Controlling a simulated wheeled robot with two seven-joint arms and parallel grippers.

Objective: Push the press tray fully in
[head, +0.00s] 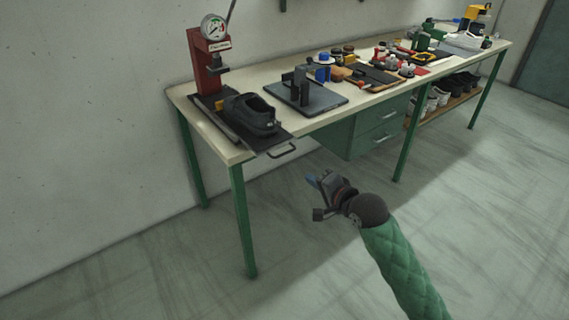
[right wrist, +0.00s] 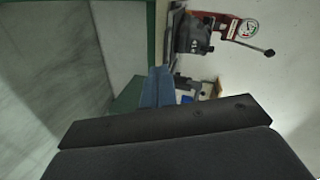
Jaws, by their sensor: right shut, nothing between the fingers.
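The red press (head: 203,72) with a round gauge stands at the left end of the workbench. Its dark press tray (head: 272,140) reaches the bench's front edge, and its wire handle (head: 283,152) sticks out past that edge. A black shoe (head: 252,114) sits on the tray. My right gripper (head: 313,181) is shut and empty, in the air in front of the bench, apart from the handle and to its lower right. In the right wrist view its blue fingers (right wrist: 157,88) lie together, with the shoe (right wrist: 192,36) and the press (right wrist: 241,28) beyond. My left gripper is out of view.
A dark plate with a grey stand (head: 306,92) lies right of the tray on the bench (head: 232,152). Tools and bottles fill the bench farther right. Green drawers (head: 366,132) hang below. The floor in front is clear.

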